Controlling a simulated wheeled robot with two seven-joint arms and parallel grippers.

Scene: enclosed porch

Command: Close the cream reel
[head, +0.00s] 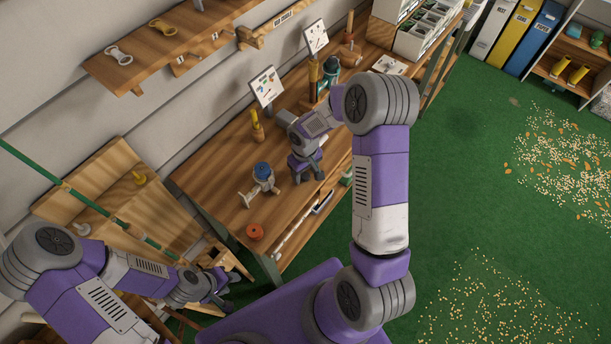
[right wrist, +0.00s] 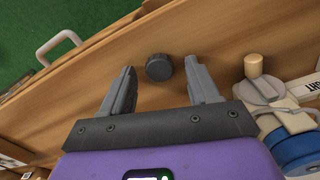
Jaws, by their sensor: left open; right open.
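The cream reel (head: 260,186), a pale body with a blue spool, stands on the wooden workbench (head: 215,165). It also shows at the lower right of the right wrist view (right wrist: 275,97), with a pale knob and blue discs, partly cut off. My right gripper (head: 309,177) is open, low over the bench just right of the reel. In the right wrist view its fingers (right wrist: 160,90) are apart, with a dark round knob-like piece (right wrist: 159,67) beyond and between the tips, untouched. My left gripper (head: 225,298) is open, low at the left, away from the reel.
An orange round piece (head: 254,231) lies near the bench's front edge. A yellow-handled tool (head: 257,126) and a small sign board (head: 266,87) stand behind. A green pole (head: 85,205) crosses the left. Green floor at the right has scattered pale bits (head: 560,150).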

